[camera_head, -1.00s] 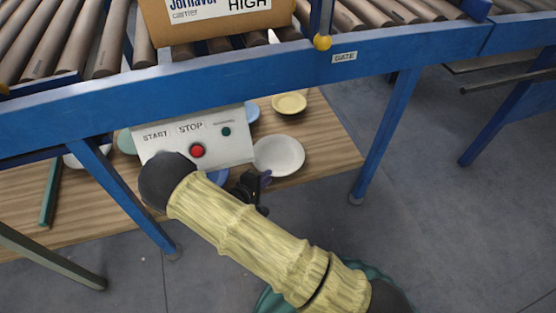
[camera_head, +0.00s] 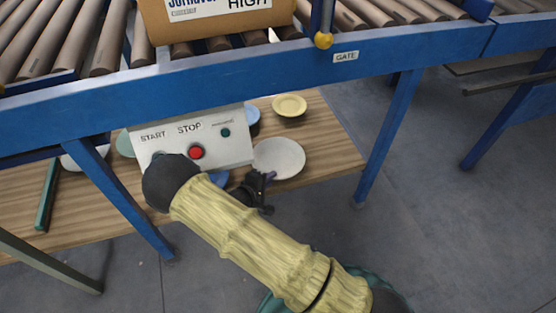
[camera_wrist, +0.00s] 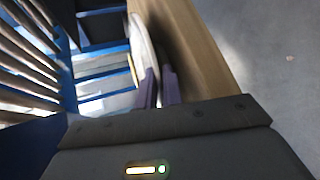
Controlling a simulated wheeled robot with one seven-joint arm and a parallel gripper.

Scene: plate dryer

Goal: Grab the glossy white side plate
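A white plate (camera_head: 279,158) lies on the wooden board, right of the control box. Its rim also shows in the wrist view (camera_wrist: 142,45), seen nearly edge-on. My gripper (camera_head: 266,180) is at the plate's near left edge. In the wrist view, the two purple fingers (camera_wrist: 160,84) stand a little apart, with the left one overlapping the rim's near end. I cannot tell whether the rim lies between them. Another white dish (camera_head: 72,161) is partly hidden behind the blue leg at left. Gloss cannot be compared.
A yellow dish (camera_head: 289,105) and blue dishes are near the control box (camera_head: 192,143). The blue conveyor frame (camera_head: 250,77) passes above the wooden board (camera_head: 325,150), with a leg (camera_head: 388,135) on the right. A cardboard box (camera_head: 215,22) sits on the rollers.

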